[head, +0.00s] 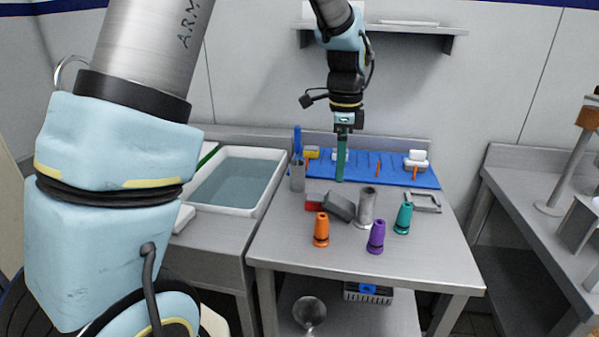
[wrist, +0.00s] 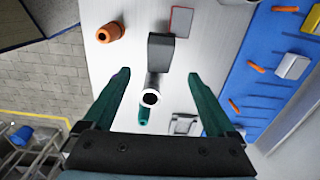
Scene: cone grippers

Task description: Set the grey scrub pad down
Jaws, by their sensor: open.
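The grey scrub pad (head: 341,207) is a dark grey block on the metal table, beside a grey cylinder (head: 366,208). I cannot tell whether the two touch or whether the pad lies flat. A red-edged patch (head: 314,202) is just left of the pad. My gripper (head: 340,178), with teal fingers, is above the back of the table. It is open and empty in the wrist view (wrist: 160,75).
Orange (head: 321,230), purple (head: 376,237) and teal (head: 403,218) cones stand at the front. A grey frame (head: 427,202) lies at right. A blue board (head: 395,174) with tools is behind; a water-filled basin (head: 273,166) is left. The front table edge is clear.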

